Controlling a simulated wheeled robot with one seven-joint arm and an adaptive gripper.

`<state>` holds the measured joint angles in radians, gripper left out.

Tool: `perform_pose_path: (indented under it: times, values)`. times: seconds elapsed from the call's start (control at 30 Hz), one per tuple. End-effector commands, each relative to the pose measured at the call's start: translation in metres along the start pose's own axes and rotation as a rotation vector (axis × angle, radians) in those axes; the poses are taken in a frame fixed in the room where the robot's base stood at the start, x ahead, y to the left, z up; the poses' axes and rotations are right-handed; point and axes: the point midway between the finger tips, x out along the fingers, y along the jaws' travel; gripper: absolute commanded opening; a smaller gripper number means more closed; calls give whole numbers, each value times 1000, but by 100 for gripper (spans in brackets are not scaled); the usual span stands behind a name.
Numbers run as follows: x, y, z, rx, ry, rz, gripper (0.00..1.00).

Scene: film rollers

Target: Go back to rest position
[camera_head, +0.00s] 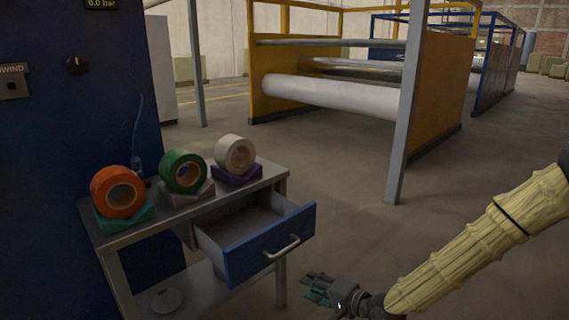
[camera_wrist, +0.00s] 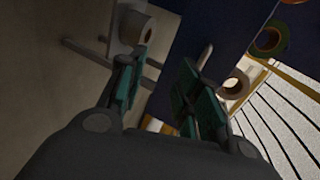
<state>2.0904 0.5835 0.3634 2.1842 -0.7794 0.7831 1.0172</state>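My gripper (camera_head: 318,288) is low at the right of the grey table, apart from the open drawer's handle (camera_head: 282,247). In the wrist view my gripper (camera_wrist: 157,85) has its two green-padded fingers spread, with nothing between them. The blue-fronted drawer (camera_head: 268,243) is pulled out, and the part of its inside that shows is empty. My arm, in a pale yellow sleeve, reaches in from the right edge of the head view.
The table (camera_head: 255,178) carries an orange roll (camera_head: 118,192), a green roll (camera_head: 183,171) and a white roll (camera_head: 235,154) on coloured blocks. A round item (camera_head: 167,300) lies on the lower shelf. A grey post (camera_head: 408,110) and yellow roller frame (camera_head: 440,95) stand behind. Open floor lies between.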

Motion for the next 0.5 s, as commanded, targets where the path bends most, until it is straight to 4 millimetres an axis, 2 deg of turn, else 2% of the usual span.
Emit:
perform_pose_path:
  times: [0.03,0.1,0.27,0.37,0.5]
  values:
    - [-2,28,16,-20,-13,62,34]
    - [-7,65,34,-54,-26,147,34]
    - [-30,145,75,-146,-71,343,34]
    - [-53,193,100,-210,-113,468,34]
    - [-94,254,132,-309,-186,643,34]
